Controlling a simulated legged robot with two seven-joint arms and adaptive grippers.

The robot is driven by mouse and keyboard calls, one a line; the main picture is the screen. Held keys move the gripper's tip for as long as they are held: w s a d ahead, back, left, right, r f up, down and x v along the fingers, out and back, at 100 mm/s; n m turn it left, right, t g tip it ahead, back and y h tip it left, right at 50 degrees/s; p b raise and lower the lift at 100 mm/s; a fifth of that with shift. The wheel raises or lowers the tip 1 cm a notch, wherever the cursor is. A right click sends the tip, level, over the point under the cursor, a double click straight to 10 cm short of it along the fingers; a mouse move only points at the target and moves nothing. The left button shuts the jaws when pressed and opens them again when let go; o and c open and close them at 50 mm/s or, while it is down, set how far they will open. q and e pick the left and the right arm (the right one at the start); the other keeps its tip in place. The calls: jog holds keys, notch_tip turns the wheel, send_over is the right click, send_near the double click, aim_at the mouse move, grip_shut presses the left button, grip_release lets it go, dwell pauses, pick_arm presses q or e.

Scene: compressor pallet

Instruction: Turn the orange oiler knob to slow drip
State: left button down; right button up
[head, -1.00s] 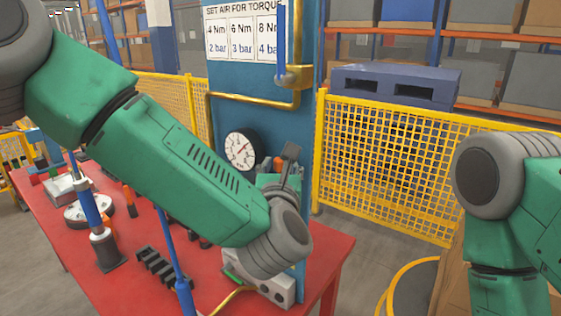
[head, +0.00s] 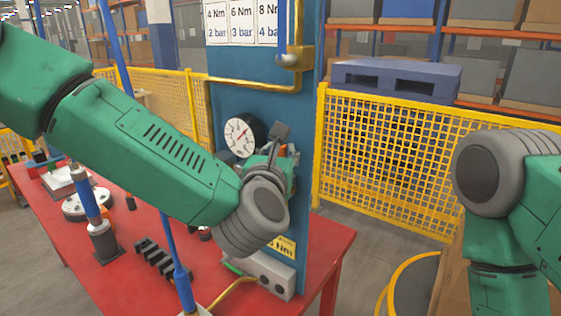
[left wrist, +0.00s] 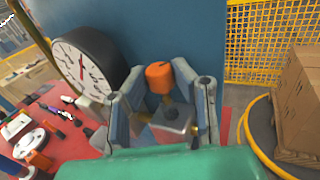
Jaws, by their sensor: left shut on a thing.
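The orange oiler knob (left wrist: 160,76) shows in the left wrist view, on top of a small oiler body with a clear part (left wrist: 172,118). My left gripper (left wrist: 158,70) has one finger on each side of the knob and is shut on it. In the head view the left gripper (head: 277,148) is at the blue panel beside the pressure gauge, and my wrist and gripper hide the knob. Which drip setting the knob stands at cannot be read. My right arm shows at the right edge; its gripper is out of view.
The white-faced gauge (head: 243,135) sits close left of my left gripper on the blue panel (head: 262,105). A brass pipe (head: 250,86) crosses above. The red table (head: 130,245) holds several tools and a black rack (head: 156,260). A yellow fence (head: 400,160) stands behind.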

pick_arm(q)
jog(key=m+h+b, duration=0.1)
jog(key=m+g+h+b, duration=0.1)
jog(key=h, duration=0.1)
jog(key=m+g+h+b, duration=0.1)
jog(key=h+b, duration=0.1)
jog(key=shift+w+a+f+m, duration=0.1)
jog(key=shift+a+f+m, duration=0.1)
jog(key=shift+a+m, duration=0.2)
jog(key=shift+r+m+g+h+b, duration=0.1)
jog(key=shift+m+g+h+b, duration=0.95)
jog(key=shift+h, duration=0.65)
jog(key=c, duration=1.6)
grip_release()
jog(key=shift+r, duration=0.1)
